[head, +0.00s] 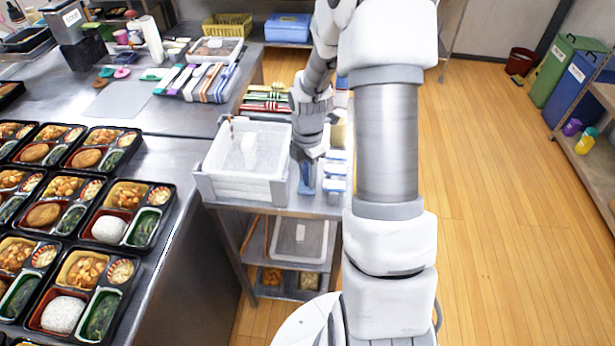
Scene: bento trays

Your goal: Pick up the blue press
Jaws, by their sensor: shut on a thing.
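My gripper (308,160) points down over the top of the metal cart, just right of the white crate. It is shut on a blue piece, which looks like the blue press (307,180), and this shows below the fingers. The fingertips are small and partly hidden by my own wrist. I cannot tell whether the blue press touches the cart top or is just above it.
The white crate (208,172) stands close on the left of the gripper. Blue and white items (336,170) lie close on the right. Bento trays (152,238) fill the counter at left. The wooden floor (490,230) at right is clear.

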